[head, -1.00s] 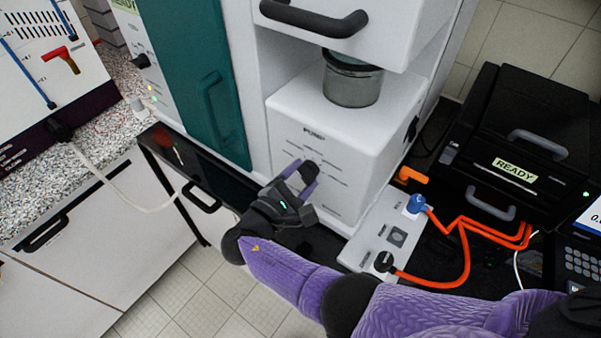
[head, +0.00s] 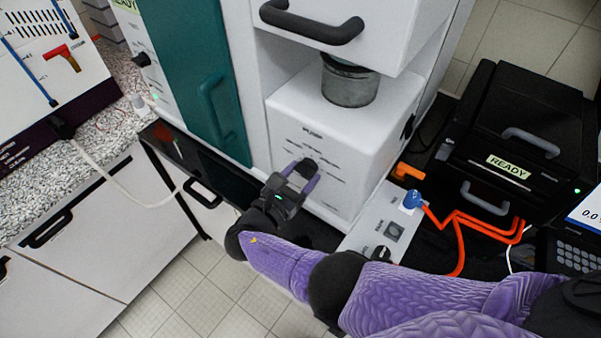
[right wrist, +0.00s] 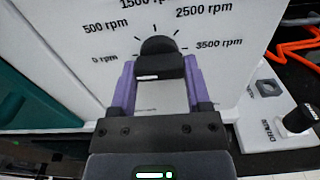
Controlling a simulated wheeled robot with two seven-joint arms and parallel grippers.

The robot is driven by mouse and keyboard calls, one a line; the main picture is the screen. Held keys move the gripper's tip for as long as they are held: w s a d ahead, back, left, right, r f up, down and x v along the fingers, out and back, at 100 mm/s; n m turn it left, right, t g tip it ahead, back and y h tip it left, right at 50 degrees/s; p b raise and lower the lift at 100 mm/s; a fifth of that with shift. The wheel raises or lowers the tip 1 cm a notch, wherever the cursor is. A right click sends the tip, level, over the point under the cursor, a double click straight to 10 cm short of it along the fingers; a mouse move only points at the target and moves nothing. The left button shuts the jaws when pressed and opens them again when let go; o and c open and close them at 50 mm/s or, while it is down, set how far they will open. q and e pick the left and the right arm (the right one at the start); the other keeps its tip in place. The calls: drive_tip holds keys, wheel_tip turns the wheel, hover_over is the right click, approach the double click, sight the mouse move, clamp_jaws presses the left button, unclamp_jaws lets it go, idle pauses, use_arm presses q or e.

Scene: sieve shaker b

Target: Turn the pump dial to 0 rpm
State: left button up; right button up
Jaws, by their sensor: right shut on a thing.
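The pump dial (head: 310,166) is a small dark knob on the front of the white pump box (head: 345,125). In the right wrist view the dial (right wrist: 158,46) sits below an arc of labels, with 0 rpm (right wrist: 104,57) at the left and 3500 rpm at the right. My right gripper (head: 300,172) is shut on the dial, its purple fingers on either side of it in the right wrist view (right wrist: 159,72). I cannot tell which mark the dial points to. My left gripper is not in view.
A metal jar (head: 350,82) stands on the pump box. To the right are a grey socket panel (head: 368,238) with a blue plug (head: 412,199), orange cables (head: 480,222) and a black READY machine (head: 535,125). A teal door (head: 203,75) is at the left.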

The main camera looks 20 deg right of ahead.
drive_tip(key=shift+f+n, duration=0.1)
drive_tip(key=shift+n, duration=0.2)
drive_tip(key=o, duration=1.3)
